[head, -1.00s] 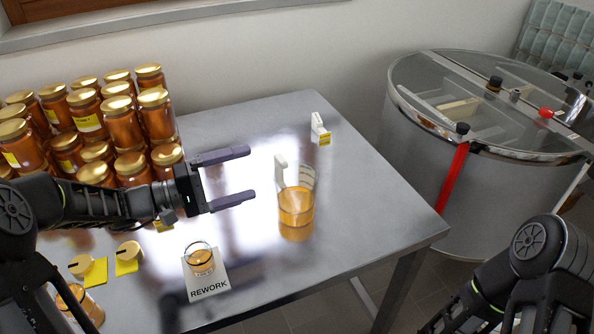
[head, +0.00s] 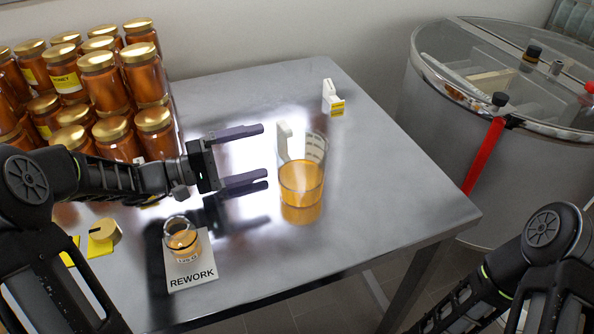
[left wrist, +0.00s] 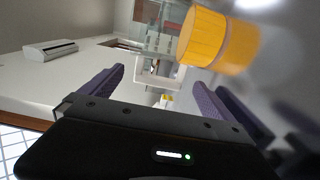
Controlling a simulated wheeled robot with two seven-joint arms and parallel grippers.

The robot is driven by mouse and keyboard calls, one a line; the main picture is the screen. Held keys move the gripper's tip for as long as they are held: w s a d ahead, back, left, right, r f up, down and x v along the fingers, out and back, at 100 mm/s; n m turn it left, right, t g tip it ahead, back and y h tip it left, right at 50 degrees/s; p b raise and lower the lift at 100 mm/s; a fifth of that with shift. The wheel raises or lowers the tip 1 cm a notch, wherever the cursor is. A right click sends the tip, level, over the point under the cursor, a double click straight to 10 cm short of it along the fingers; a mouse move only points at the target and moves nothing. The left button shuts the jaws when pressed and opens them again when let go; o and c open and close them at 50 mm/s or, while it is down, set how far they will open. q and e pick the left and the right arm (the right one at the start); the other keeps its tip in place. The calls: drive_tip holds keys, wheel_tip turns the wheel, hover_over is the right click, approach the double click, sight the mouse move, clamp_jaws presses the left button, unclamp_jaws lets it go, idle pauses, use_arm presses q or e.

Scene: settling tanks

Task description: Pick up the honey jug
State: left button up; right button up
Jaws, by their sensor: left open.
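The honey jug (head: 301,190) is a clear jug partly filled with amber honey, standing upright on the metal table. A pale handle shows at its upper left side. It also shows in the left wrist view (left wrist: 205,38), ahead of the fingers and toward the upper right. My left gripper (head: 254,154) is open and empty, just left of the jug, its fingers pointing right toward it. They do not appear to touch it. In the left wrist view both purple fingers (left wrist: 160,95) stand wide apart. My right arm shows at the lower right, but its gripper is out of view.
Stacked honey jars (head: 100,95) fill the table's back left. A small jar (head: 183,240) stands on the REWORK card (head: 194,272) at the front. A white dispenser-like item (head: 332,99) sits behind the jug. A steel tank (head: 450,130) stands right of the table.

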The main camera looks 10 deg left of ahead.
sight(287, 147)
use_arm(q)
drive_tip(key=shift+d, duration=0.1)
drive_tip(key=shift+x, duration=0.75)
drive_tip(key=shift+w+d, duration=0.3)
drive_tip(key=shift+d, duration=0.05)
drive_tip(key=p+x, duration=0.1)
drive_tip(key=x, duration=0.4)
drive_tip(key=shift+d+f, duration=0.15)
drive_tip(key=shift+d, duration=0.05)
drive_tip(key=shift+c, duration=0.2)
drive_tip(key=c, duration=1.8)
